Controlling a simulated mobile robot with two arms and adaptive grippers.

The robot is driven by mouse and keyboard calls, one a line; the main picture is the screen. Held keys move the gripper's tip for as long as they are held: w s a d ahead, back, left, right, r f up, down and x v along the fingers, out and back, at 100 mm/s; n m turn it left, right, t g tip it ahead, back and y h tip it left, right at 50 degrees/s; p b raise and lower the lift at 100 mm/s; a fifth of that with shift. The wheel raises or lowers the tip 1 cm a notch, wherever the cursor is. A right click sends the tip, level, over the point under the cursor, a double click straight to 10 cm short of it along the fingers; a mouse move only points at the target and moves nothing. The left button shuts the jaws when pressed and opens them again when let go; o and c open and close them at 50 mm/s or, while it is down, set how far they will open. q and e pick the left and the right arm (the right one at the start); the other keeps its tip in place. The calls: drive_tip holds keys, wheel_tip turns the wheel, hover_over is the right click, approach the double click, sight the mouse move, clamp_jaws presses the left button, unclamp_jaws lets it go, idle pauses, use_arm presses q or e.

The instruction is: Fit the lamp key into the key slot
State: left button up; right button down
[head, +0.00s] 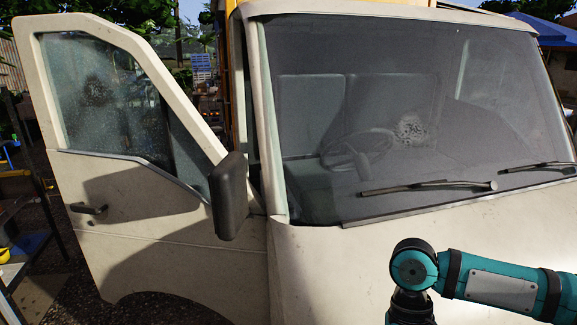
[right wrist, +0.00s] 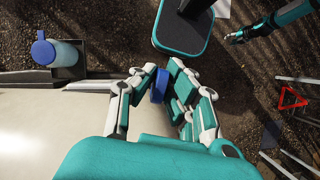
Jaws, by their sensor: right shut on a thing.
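In the right wrist view, my right gripper (right wrist: 155,84) is shut on a small blue piece (right wrist: 160,86), held between its fingertips above the dark ground, beside the truck's pale body. The piece may be the lamp key; its shape is mostly hidden by the fingers. No key slot can be made out in either view. My left gripper (right wrist: 237,37) hangs at the upper right of the right wrist view, apart from everything, too small to tell open from shut. The head view shows part of my right arm in front of the truck, but neither gripper.
The cream truck (head: 330,270) fills the head view, its left-hand door (head: 140,215) open and a black mirror (head: 229,195) sticking out. In the right wrist view, a blue-lidded container (right wrist: 42,50) stands at the left and a red triangle (right wrist: 293,104) at the right.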

wheel_tip(320, 180, down, 6)
drive_tip(key=b, duration=0.3)
drive_tip(key=shift+w+d+r+b, duration=0.1)
drive_tip(key=shift+r+b, duration=0.05)
drive_tip(key=shift+b, duration=0.25)
use_arm(q)
wheel_tip(320, 180, down, 6)
drive_tip(key=shift+w+r, duration=0.15)
drive_tip(key=shift+r, duration=0.05)
drive_tip(key=shift+d, duration=0.1)
use_arm(e)
drive_tip(key=shift+r, duration=0.1)
